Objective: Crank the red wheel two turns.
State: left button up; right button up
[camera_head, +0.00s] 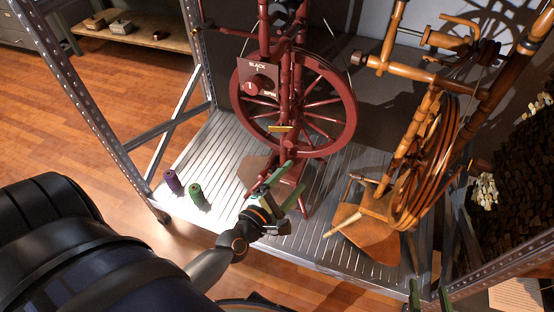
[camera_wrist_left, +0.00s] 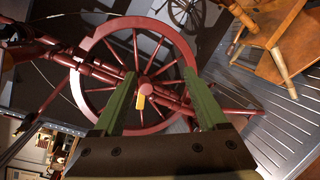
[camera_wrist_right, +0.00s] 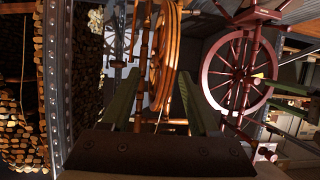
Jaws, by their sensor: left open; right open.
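The red wheel (camera_head: 351,103) is a spoked wheel on a red spinning-wheel frame, upright on the metal shelf. A small yellow handle (camera_head: 281,129) shows near its middle, and also in the left wrist view (camera_wrist_left: 140,101). My left gripper (camera_head: 295,178) is open and empty, below and in front of the wheel. In the left wrist view its fingers flank the hub area, apart from the handle. My right gripper (camera_head: 430,290) is open and empty at the bottom right. The red wheel stands at the right in the right wrist view (camera_wrist_right: 206,72).
A brown wooden spinning wheel (camera_head: 361,226) stands to the right. A purple spool (camera_head: 173,182) and a green spool (camera_head: 197,194) stand at the shelf's left front. A sign (camera_head: 257,75) hangs before the red wheel's upper left. Metal posts (camera_head: 88,107) frame the shelf.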

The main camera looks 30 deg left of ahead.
aim_at(288, 145)
pick_arm(q)
jog(key=w+a+f+n+y+b, duration=0.1)
jog(key=w+a+n, duration=0.1)
jog(key=w+n, duration=0.1)
jog(key=w+a+n+y+b, duration=0.1)
jog(key=w+a+n+y, duration=0.1)
jog(key=n, duration=0.4)
jog(key=w+a+f+n+y+b, duration=0.1)
jog(key=w+a+n, duration=0.2)
jog(key=n, duration=0.1)
jog(key=shift+w+a+f+n+t+y, duration=0.15)
jog(key=shift+w+f+n+t+y, duration=0.15)
jog(key=shift+w+f+t, duration=0.1)
jog(key=x, duration=0.4)
jog(key=shift+w+a+b, duration=0.1)
jog(key=shift+w+b, duration=0.3)
jog(key=shift+s, duration=0.1)
pick_arm(e)
jog(key=f, duration=0.3)
jog(key=shift+w+a+f, duration=0.2)
jog(key=shift+a, duration=0.1)
